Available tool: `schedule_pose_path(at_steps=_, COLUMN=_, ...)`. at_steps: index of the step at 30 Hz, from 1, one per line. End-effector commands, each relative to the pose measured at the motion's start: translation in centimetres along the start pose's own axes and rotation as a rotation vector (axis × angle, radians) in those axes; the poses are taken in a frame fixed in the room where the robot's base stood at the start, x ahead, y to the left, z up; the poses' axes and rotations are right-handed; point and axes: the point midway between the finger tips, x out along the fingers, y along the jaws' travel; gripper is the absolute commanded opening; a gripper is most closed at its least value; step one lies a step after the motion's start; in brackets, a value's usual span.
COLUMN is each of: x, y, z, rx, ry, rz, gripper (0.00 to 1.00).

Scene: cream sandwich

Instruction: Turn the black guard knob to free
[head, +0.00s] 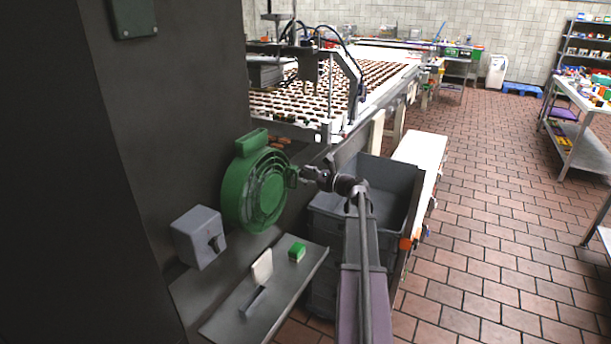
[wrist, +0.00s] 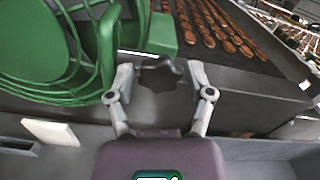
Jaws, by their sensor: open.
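The green round guard (head: 258,190) is mounted on the dark machine wall in the head view, and its green ribs fill the upper left of the wrist view (wrist: 50,50). A green block (wrist: 150,35) projects from its right side. Below that block, a dark lobed shape (wrist: 160,80), which looks like the black guard knob, lies between my fingers in the wrist view. My gripper (head: 308,174) is open at the guard's right edge, its fingers (wrist: 158,78) on either side of the dark shape. I cannot tell whether they touch it. The knob's setting cannot be read.
A grey box with a black switch (head: 217,243) is on the wall below left of the guard. Grey crates (head: 385,180) stand behind my arm.

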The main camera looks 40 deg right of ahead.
Motion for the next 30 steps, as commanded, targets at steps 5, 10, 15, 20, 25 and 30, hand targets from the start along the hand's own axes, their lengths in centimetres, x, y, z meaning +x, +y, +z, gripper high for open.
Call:
schedule_pose_path(at_steps=5, x=-0.04, y=-0.02, z=-0.01, rx=0.000, ry=0.000, rz=-0.001, gripper=0.68)
schedule_pose_path(at_steps=10, x=-0.07, y=-0.04, z=-0.01, rx=0.000, ry=0.000, rz=-0.001, gripper=0.23)
schedule_pose_path(at_steps=15, x=-0.08, y=-0.04, z=-0.01, rx=0.000, ry=0.000, rz=-0.001, gripper=0.05)
schedule_pose_path(at_steps=20, x=-0.10, y=-0.05, z=-0.02, rx=-0.011, ry=0.000, rz=-0.001, gripper=0.05)
schedule_pose_path(at_steps=25, x=-0.12, y=-0.06, z=-0.02, rx=-0.053, ry=0.000, rz=-0.001, gripper=0.05)
schedule_pose_path(at_steps=30, x=-0.13, y=-0.07, z=-0.02, rx=-0.137, ry=0.000, rz=-0.001, gripper=0.05)
